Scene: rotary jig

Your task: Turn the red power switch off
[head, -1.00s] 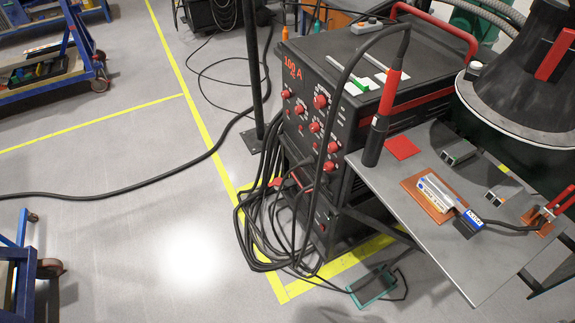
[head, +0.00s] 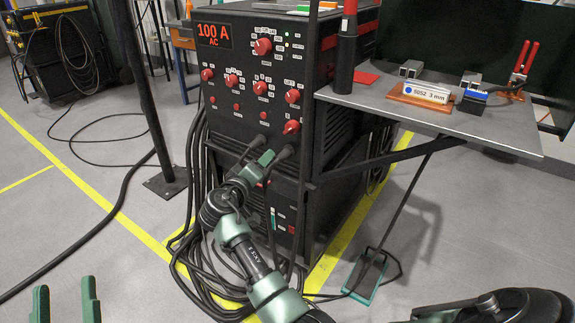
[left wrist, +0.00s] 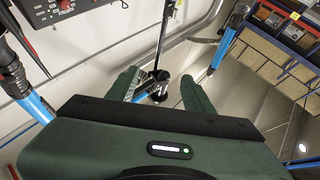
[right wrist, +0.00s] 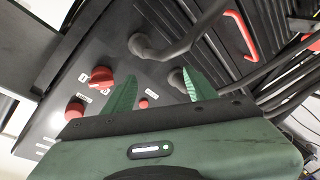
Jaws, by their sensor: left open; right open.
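The black welding machine (head: 225,95) has several red knobs on its front. The lowest right red knob (head: 291,127) is probably the power switch; it also shows in the right wrist view (right wrist: 102,77), with small white marks beside it that I cannot read surely. My right gripper (head: 258,165) is open and empty in front of the machine's lower front, below that knob. In the right wrist view the knob lies just left of the fingers, and a small red button (right wrist: 143,103) shows between them. My left gripper (head: 65,303) is open and empty at the lower left, away from the machine.
Thick cables plug in at black sockets (head: 257,143) close to my right gripper, and more cables hang beside it. A grey side table (head: 365,93) juts out at the right. A black pole (head: 140,80) stands left. A green foot pedal (head: 368,277) lies on the floor.

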